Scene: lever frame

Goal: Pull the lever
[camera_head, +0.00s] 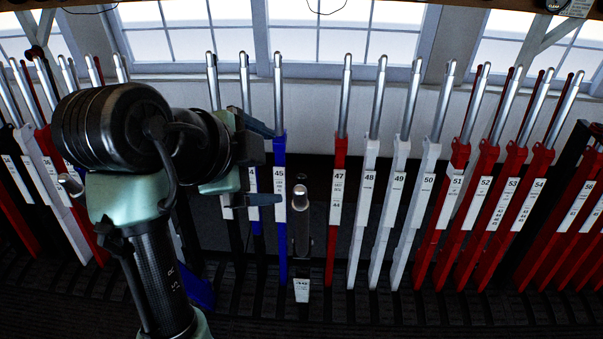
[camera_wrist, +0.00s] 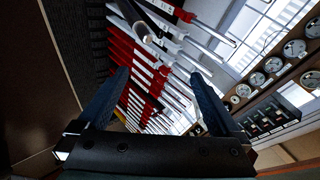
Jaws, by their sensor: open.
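A row of levers with bright metal handles stands along the frame. The blue lever 45 (camera_head: 279,180) is upright, and my gripper's fingers overlap it in the head view. To its right, one dark lever (camera_head: 301,240) leans out of the row toward the camera, its metal handle end facing me. A metal lever handle (camera_wrist: 137,22) shows close at the top of the wrist view. My gripper (camera_head: 276,166) is open, one finger above the other, left of the leaning lever. In the wrist view my gripper (camera_wrist: 160,76) has nothing between its blue fingers. Contact with lever 45 cannot be told.
Red lever 47 (camera_head: 337,200) and white lever 48 (camera_head: 364,200) stand upright just right of the leaning lever. More red levers (camera_head: 480,200) stand further right. Windows (camera_head: 330,35) line the back. A shelf with round dials (camera_wrist: 272,64) shows in the wrist view.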

